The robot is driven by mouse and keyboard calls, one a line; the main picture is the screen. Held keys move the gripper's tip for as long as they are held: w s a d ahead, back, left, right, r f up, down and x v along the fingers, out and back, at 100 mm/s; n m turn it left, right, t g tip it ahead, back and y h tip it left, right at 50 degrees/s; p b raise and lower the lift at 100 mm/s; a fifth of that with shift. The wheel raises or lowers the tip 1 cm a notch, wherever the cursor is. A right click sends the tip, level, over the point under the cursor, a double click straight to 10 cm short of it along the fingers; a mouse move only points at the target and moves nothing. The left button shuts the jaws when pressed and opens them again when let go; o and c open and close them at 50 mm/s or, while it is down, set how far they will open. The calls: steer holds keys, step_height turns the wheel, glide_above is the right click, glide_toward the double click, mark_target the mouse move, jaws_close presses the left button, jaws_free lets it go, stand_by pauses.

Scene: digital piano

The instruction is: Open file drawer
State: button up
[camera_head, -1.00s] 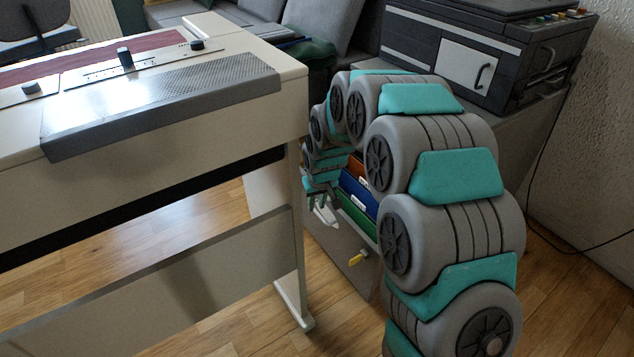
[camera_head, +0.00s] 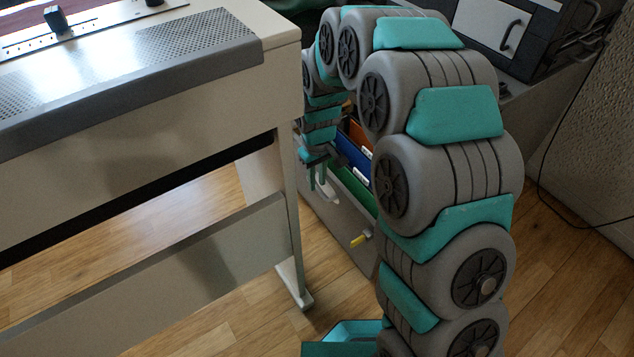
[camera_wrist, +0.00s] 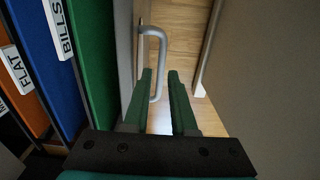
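The file drawer shows its grey front (camera_head: 335,215) beyond the piano's right end. Orange, blue and green folders (camera_head: 352,152) are visible inside it, so it stands at least partly open. Its pale, bar-shaped handle (camera_head: 329,192) is on the front; it also shows in the wrist view (camera_wrist: 162,50). My gripper (camera_head: 317,180) points down at the handle. In the wrist view its two green fingers (camera_wrist: 160,85) are apart, with the handle's bar showing between them. I cannot tell whether either finger touches the bar.
The cream piano (camera_head: 150,165) stands close on the left of my arm. A yellow key or knob (camera_head: 361,239) sticks out lower on the cabinet. A dark machine (camera_head: 560,35) stands on a grey surface at the right. Wooden floor (camera_head: 340,290) is clear in front of the cabinet.

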steer(key=shift+f, duration=0.55)
jaws_close()
stand_by(1.0)
